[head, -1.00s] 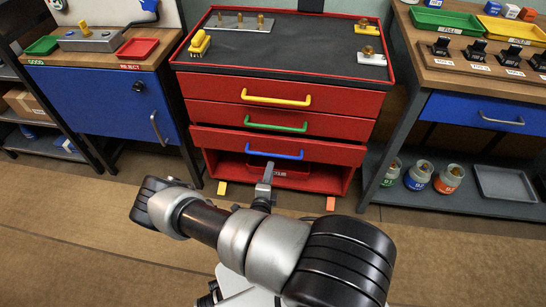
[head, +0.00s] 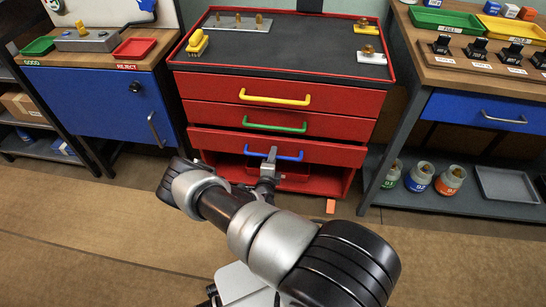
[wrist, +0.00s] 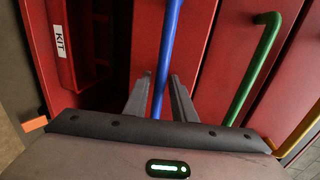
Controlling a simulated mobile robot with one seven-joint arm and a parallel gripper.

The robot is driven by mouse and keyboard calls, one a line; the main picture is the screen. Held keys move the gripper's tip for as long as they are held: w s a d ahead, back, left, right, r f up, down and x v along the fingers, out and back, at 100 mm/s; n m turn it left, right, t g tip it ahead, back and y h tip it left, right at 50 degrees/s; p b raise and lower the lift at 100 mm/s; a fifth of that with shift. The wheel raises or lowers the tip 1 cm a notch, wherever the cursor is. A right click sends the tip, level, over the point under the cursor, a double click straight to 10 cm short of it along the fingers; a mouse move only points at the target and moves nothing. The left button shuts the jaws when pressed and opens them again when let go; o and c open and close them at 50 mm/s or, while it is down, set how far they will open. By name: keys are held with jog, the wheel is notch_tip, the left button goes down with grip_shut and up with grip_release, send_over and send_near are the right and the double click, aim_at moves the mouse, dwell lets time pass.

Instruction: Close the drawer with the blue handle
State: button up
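The drawer with the blue handle (head: 330,152) is the lowest red drawer front of the cabinet. It seems to stand out a little from the drawers above; how far is hard to tell. The blue handle (head: 290,156) is partly covered by my gripper (head: 271,155) in the head view. In the wrist view, the blue handle (wrist: 167,50) runs between the two fingers of my gripper (wrist: 160,82). The fingers are apart, one on each side of the handle, with small gaps visible.
A green handle (head: 275,125) and a yellow handle (head: 275,97) sit on the drawers above. Below is an open bay with a red bin labelled KIT (wrist: 85,45). A blue cabinet (head: 110,105) stands left, a workbench with jars (head: 420,175) right.

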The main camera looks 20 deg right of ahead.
grip_shut()
jog(key=shift+w, duration=0.1)
jog(key=w+d, duration=0.1)
jog(key=w+d+b, duration=0.1)
jog(key=shift+w+r, duration=0.15)
jog(key=shift+w, duration=0.25)
jog(key=shift+o, duration=1.6)
grip_release()
jog(key=shift+w, duration=0.1)
jog(key=shift+r, duration=0.1)
